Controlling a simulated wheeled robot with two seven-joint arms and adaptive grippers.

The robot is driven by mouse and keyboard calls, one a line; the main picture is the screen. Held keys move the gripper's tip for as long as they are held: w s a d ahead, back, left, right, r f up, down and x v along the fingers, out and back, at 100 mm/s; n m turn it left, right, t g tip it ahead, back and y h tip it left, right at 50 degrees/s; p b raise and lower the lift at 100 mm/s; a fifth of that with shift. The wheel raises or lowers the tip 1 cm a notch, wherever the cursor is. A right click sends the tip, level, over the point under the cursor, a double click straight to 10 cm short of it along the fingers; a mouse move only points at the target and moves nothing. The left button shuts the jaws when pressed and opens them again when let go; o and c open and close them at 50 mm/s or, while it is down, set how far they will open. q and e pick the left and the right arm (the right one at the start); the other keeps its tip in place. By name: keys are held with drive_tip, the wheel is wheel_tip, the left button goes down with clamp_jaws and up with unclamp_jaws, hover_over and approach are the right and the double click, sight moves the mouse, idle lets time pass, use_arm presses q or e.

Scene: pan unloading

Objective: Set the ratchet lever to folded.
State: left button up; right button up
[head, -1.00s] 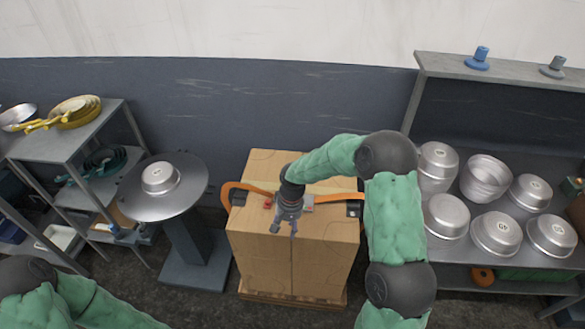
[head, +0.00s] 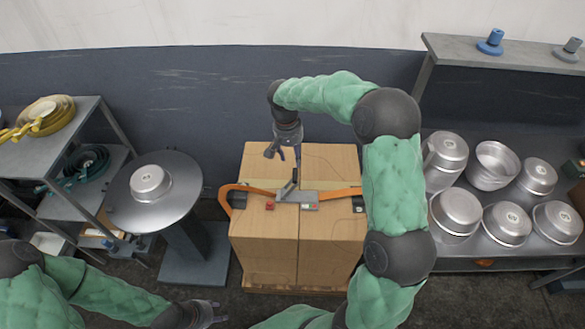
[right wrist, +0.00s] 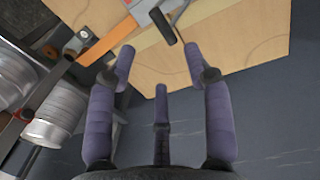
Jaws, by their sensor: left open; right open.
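The ratchet (head: 297,196) is a grey metal body on an orange strap (head: 335,193) across the top of a cardboard box (head: 265,245). Its dark lever (head: 291,183) sticks up at a tilt from the body. The lever's black grip (right wrist: 163,27) also shows at the top of the right wrist view. My right gripper (head: 284,157) is open and empty over the box's back edge, behind the lever and apart from it. In the right wrist view, its fingers (right wrist: 158,65) are spread with the lever beyond them. My left gripper (head: 212,315) is open, low in front of the box.
A round pedestal table (head: 130,210) with an upturned metal pan (head: 150,182) stands left of the box. A shelf (head: 75,125) with yellow pans is farther left. A rack (head: 500,258) with several metal pans stands at the right. A dark wall panel (head: 180,90) lies behind.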

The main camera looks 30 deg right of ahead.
sight(296, 176)
drive_tip(key=f, duration=0.3)
drive_tip(key=f+b, duration=0.1)
drive_tip(key=f, duration=0.2)
drive_tip(key=d+f+b, duration=0.1)
drive_tip(key=f, duration=0.2)
drive_tip(key=shift+s+f, duration=0.3)
drive_tip(key=shift+s, duration=0.05)
drive_tip(key=shift+c, duration=0.3)
clamp_jaws()
